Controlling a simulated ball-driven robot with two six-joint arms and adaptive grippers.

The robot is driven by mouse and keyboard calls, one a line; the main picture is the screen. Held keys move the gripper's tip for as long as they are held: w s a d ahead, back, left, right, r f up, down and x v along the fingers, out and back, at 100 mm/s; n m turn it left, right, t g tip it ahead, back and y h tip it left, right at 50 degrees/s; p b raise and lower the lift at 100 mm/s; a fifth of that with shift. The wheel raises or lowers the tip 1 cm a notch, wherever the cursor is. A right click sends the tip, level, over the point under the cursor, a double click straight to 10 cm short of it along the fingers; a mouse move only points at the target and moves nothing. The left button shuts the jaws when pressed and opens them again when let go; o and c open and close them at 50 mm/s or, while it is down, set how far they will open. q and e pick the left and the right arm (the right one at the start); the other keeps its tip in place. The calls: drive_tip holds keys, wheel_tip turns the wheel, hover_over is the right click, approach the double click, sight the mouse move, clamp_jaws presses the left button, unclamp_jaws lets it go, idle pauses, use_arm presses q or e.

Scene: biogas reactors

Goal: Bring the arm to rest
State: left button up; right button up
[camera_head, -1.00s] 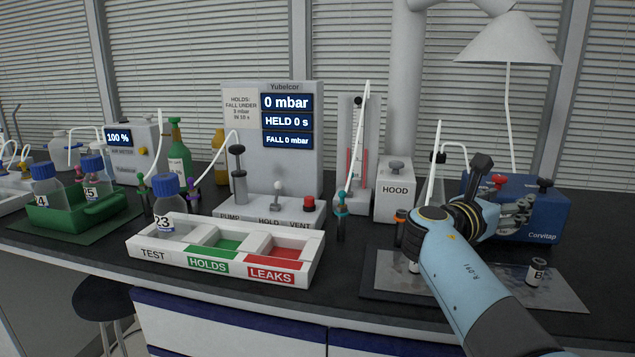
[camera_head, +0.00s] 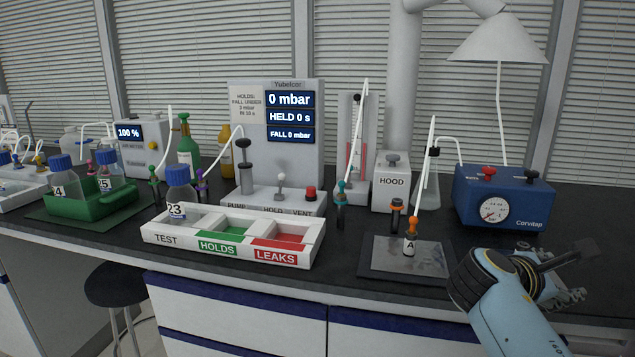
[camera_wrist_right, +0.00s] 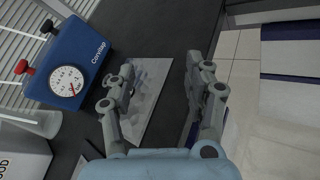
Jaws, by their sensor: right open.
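My right arm reaches in at the lower right of the head view. My left gripper is not in view.
A blue Corvitap pump (camera_head: 503,197) stands behind the gripper. Bare floor shows in the wrist view.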

drive_tip(key=s+a+f+m+g+y, duration=0.1)
drive_tip(key=s+f+m+y, duration=0.3)
drive_tip(key=s, duration=0.4)
drive_tip(key=s+f+m+g+y, duration=0.1)
drive_tip(key=s+f+m+y, duration=0.1)
drive_tip(key=s+f+m, duration=0.45)
drive_tip(key=s+a+r+m+y, duration=0.25)
drive_tip(key=s+a, duration=0.25)
drive_tip(key=s, duration=0.3)
drive_tip(key=s+a+r+m+y, duration=0.25)
drive_tip(key=s+a+y, duration=0.2)
drive_tip(key=s, duration=0.35)
wheel_tip(320, 180, down, 24)
drive_tip(key=s+d+g, duration=0.1)
drive_tip(key=d+g, duration=0.1)
drive_tip(key=s+f+g, duration=0.1)
drive_tip(key=s+f, duration=1.6)
drive_tip(key=s, duration=0.2)
drive_tip(key=shift+d+f+h, duration=0.2)
drive_tip(key=shift+d+h, duration=0.1)
